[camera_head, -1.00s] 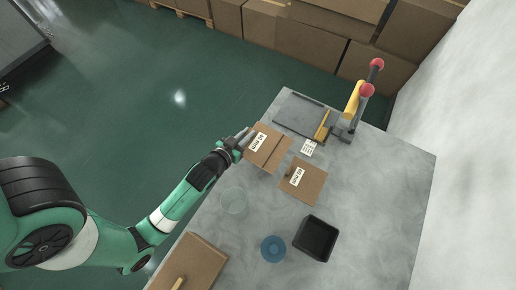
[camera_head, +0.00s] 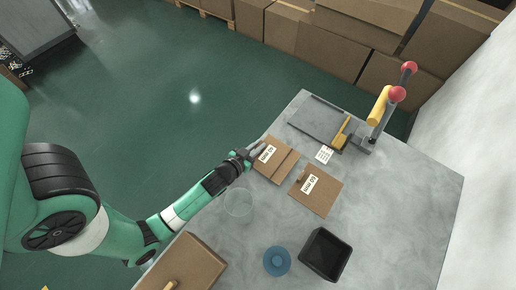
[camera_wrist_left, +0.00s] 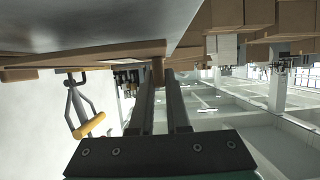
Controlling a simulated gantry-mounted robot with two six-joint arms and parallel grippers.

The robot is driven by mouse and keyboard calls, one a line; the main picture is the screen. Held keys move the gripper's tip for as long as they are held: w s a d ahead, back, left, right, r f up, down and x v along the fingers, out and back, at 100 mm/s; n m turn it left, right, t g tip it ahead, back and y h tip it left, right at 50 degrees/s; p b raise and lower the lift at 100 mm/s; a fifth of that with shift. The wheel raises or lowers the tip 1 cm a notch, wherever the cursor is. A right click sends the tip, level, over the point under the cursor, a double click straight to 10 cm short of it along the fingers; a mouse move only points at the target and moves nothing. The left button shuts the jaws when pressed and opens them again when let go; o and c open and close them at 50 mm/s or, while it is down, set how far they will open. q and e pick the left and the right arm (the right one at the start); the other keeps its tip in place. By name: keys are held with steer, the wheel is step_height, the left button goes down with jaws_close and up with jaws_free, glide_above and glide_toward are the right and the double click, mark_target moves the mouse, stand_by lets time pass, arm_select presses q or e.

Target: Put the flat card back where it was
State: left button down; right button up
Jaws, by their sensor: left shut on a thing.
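A flat brown card (camera_head: 284,167) with a white printed label lies at or just above the left edge of the grey table. My left gripper (camera_head: 254,154) is shut on the card's outer edge. The card (camera_wrist_left: 110,52) shows nearly edge-on in the left wrist view, with its edge between my left fingertips (camera_wrist_left: 159,75). I cannot tell whether it touches the table. A second labelled brown card (camera_head: 325,194) lies flat on the table to the right and nearer, apart from the first. My right gripper is not in view.
A press with a yellow handle (camera_head: 379,106) and red knobs stands at the back right, beside a dark frame (camera_head: 311,124). A small white label (camera_head: 324,155) lies near it. Nearer are a clear cup (camera_head: 238,203), blue disc (camera_head: 277,261), black bin (camera_head: 340,260) and brown box (camera_head: 190,262).

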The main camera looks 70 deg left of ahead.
arm_select(q)
steer(key=shift+f, duration=0.3)
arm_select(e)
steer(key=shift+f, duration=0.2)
arm_select(q)
steer(key=shift+f+b, duration=0.5)
steer(key=shift+f, duration=0.15)
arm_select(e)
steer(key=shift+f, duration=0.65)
arm_select(q)
steer(key=c, duration=0.9)
jaws_free()
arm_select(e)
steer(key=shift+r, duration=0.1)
